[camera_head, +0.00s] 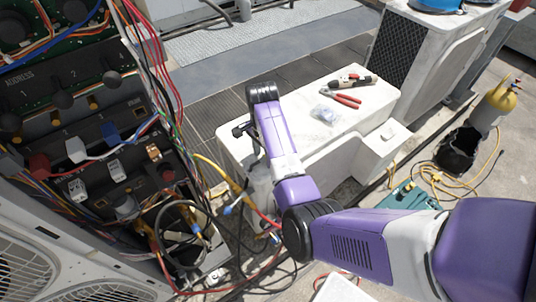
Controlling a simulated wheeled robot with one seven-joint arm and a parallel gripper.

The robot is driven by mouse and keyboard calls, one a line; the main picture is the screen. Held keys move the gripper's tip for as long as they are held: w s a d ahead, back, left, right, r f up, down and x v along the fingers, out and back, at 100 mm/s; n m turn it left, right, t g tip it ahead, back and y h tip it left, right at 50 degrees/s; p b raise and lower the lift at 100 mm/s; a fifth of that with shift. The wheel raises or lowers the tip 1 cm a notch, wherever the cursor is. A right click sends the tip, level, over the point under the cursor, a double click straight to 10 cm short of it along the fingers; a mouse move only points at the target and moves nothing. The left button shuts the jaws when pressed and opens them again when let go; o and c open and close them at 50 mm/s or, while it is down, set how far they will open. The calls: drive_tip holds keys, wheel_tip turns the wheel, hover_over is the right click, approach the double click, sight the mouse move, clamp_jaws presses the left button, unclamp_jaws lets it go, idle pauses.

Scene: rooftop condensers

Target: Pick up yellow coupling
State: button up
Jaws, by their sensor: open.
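A yellow hose (208,162) runs right from the panel of wires. A yellow fitting (236,186) at its end, beside the near left side of the white condenser unit, looks like the yellow coupling, but it is too small to be sure. My purple and grey arm reaches in from the lower right and bends up over the white unit. My gripper (241,131) seems to be the small dark part left of the forearm, at the unit's left edge, above and apart from the yellow fitting. It is open, and I see nothing held. My wrist partly hides it.
The white unit (337,82) carries red-handled pliers (347,98), another tool and a clear bag (325,114). The wired panel (75,130) and tangled hoses crowd the left. A yellow-topped cylinder (495,103) stands at right. Grey paving (285,42) behind is clear.

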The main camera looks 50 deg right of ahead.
clamp_jaws()
idle(0.4)
wheel_tip(320, 180, up, 20)
drive_tip(key=p, duration=0.7)
